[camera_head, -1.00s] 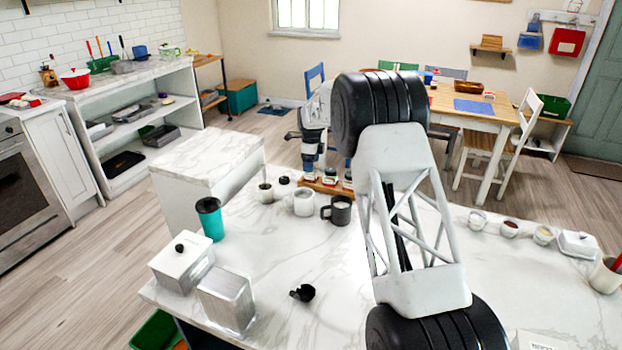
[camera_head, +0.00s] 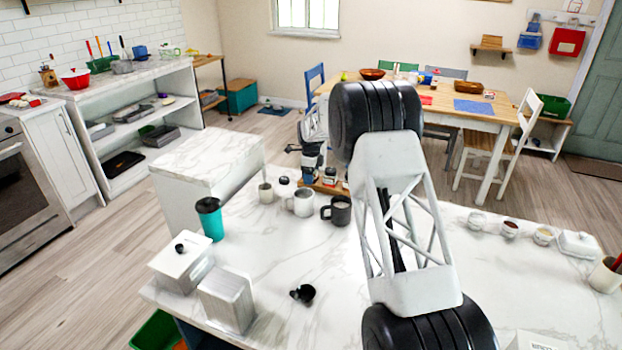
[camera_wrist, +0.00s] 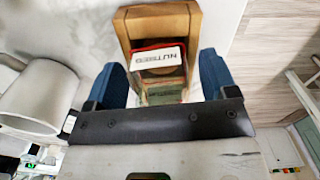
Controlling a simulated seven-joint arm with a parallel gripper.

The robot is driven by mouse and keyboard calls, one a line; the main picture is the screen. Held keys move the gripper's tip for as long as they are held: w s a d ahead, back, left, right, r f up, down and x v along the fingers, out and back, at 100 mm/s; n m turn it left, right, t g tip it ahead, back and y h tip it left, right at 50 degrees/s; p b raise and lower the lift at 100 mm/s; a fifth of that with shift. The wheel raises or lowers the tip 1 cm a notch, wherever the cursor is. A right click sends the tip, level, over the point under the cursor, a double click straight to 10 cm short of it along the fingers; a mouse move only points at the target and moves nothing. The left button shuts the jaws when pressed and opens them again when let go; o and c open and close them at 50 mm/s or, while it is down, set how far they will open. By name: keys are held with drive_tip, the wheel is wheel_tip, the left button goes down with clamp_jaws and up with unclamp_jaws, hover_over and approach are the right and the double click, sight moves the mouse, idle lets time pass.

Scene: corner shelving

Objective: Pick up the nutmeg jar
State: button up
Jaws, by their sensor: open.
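The nutmeg jar (camera_wrist: 157,57), with a white label reading "NUTMEG" and a red edge, sits in a wooden rack (camera_wrist: 187,22) in the wrist view. My gripper (camera_wrist: 160,68) is open, with one blue finger on each side of the jar. The jar lies between the fingers; I cannot tell whether either touches it. In the head view my gripper (camera_head: 312,158) is at the left end of the wooden rack (camera_head: 325,188), which stands on the marble counter with small jars. The labels are too small to read there.
A white mug (camera_head: 300,203) and a dark grey mug (camera_head: 337,211) stand close in front of the rack. A small cream cup (camera_head: 266,192) is left of them. The middle counter is mostly clear.

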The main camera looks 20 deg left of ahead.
drive_tip(key=c, duration=1.1)
drive_tip(key=shift+r, duration=0.15)
drive_tip(key=shift+r, duration=4.9)
